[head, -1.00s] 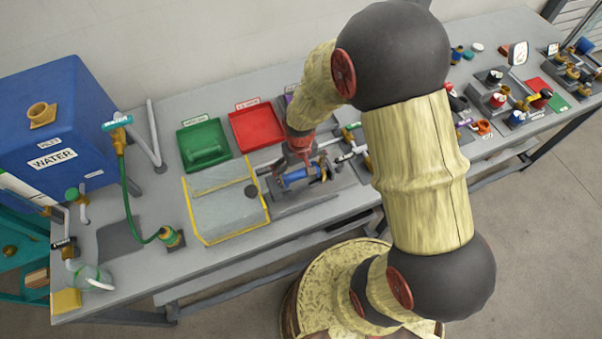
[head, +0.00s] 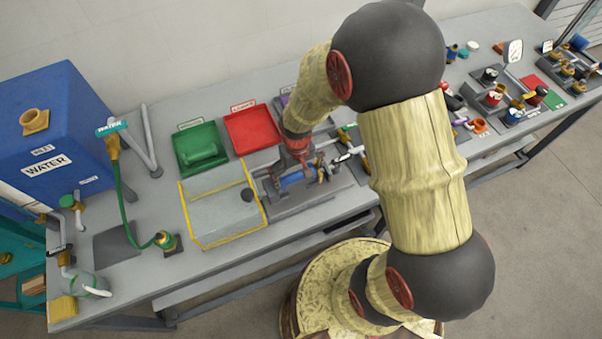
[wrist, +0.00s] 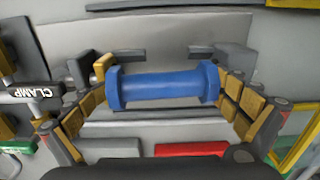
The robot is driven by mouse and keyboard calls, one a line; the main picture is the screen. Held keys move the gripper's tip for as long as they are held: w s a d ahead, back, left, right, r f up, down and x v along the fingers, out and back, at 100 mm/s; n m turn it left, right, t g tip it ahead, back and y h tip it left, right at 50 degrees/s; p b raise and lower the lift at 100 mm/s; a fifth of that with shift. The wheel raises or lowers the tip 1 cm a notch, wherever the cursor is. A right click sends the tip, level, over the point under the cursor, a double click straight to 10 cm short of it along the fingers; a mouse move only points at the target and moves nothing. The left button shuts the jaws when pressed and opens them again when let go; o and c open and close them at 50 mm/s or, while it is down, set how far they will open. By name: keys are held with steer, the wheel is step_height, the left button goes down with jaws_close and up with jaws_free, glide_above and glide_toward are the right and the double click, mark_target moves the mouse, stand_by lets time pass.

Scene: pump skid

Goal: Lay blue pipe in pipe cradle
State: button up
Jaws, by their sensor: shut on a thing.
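The blue pipe (head: 292,177) is a short flanged spool. It lies across the middle of the wrist view (wrist: 163,87), level, between my gripper's two padded fingers (wrist: 165,98). My gripper (head: 298,163) is shut on the pipe and points down over the grey skid. The pipe cradle appears to be the grey blocks (wrist: 222,55) behind the pipe in the wrist view. The pipe and the fingers hide part of them, and I cannot tell whether the pipe touches them. A brass fitting (wrist: 101,66) shows by the pipe's left end.
A handle marked CLAMP (wrist: 32,93) stands close to my left finger in the wrist view. Green (head: 180,141) and red (head: 250,130) trays lie behind. Bench room is free by the front edge.

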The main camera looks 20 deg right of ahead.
mark_target(294, 180)
steer(key=shift+s+a+f, duration=0.15)
steer(key=shift+s+f, duration=0.5)
steer(key=shift+f, duration=0.25)
steer(key=o, duration=1.6)
steer(key=shift+s, duration=0.1)
steer(key=shift+w+a+r, duration=0.1)
steer(key=shift+w+r, duration=0.1)
steer(key=shift+r, duration=0.3)
steer(key=r, duration=0.2)
steer(key=a+r, duration=0.1)
steer(key=r, duration=0.2)
steer(key=shift+s+a+r, duration=0.1)
steer(key=shift+a+r, duration=0.05)
steer(key=shift+a, duration=0.05)
steer(key=r, duration=0.2)
steer(key=d+r, duration=0.1)
steer(key=r, duration=0.3)
steer(key=shift+w+d, duration=0.15)
steer(key=shift+w, duration=0.2)
steer(key=shift+w+d+r, duration=0.1)
steer(key=shift+d+r, duration=0.15)
steer(key=shift+r, duration=0.45)
